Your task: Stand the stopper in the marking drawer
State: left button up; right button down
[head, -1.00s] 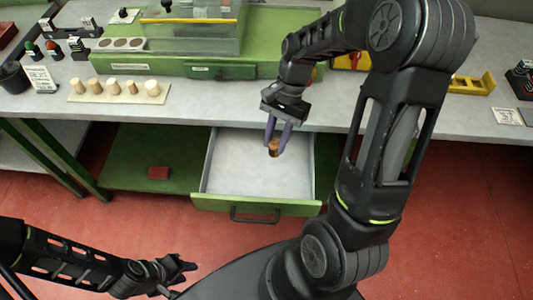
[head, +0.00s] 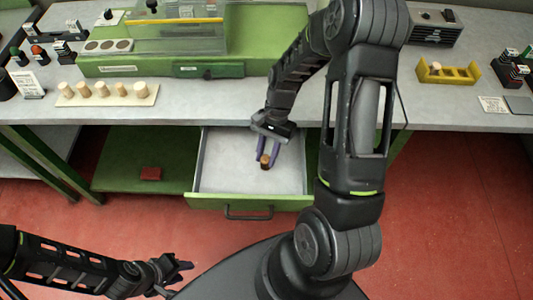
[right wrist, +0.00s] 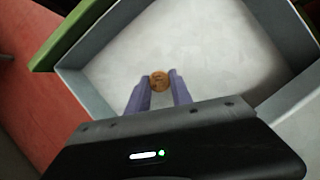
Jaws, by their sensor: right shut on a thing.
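The stopper (head: 265,161) is a small brown cork piece held between the purple fingers of my right gripper (head: 268,155). In the right wrist view the round end of the stopper (right wrist: 159,80) shows between the fingertips (right wrist: 159,88). The open drawer (head: 215,168) has a pale grey, empty floor and a green front with a dark handle. My right gripper is over the drawer's inside; I cannot tell whether the stopper touches the floor. My left gripper (head: 184,270) is low at the left, away from the drawer, and its finger gap is too small to judge.
A board with several pale stoppers (head: 107,101) lies on the bench at the left. A green cabinet (head: 150,68) stands behind it. A yellow rack (head: 447,73) is at the right. A dark red block (head: 151,173) lies on the green lower shelf. The drawer walls surround my right gripper.

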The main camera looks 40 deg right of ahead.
jog(key=shift+f, duration=0.2)
jog(key=c, duration=1.1)
grip_release()
jog(key=shift+c, duration=0.2)
jog(key=shift+r, duration=0.1)
jog(key=shift+r, duration=0.2)
jog(key=shift+w+d+r, duration=0.1)
jog(key=shift+d+r, duration=0.05)
jog(key=shift+r, duration=0.05)
jog(key=b+v, duration=0.1)
jog(key=v, duration=1)
jog(key=shift+r+b, duration=0.2)
jog(key=shift+b, duration=0.2)
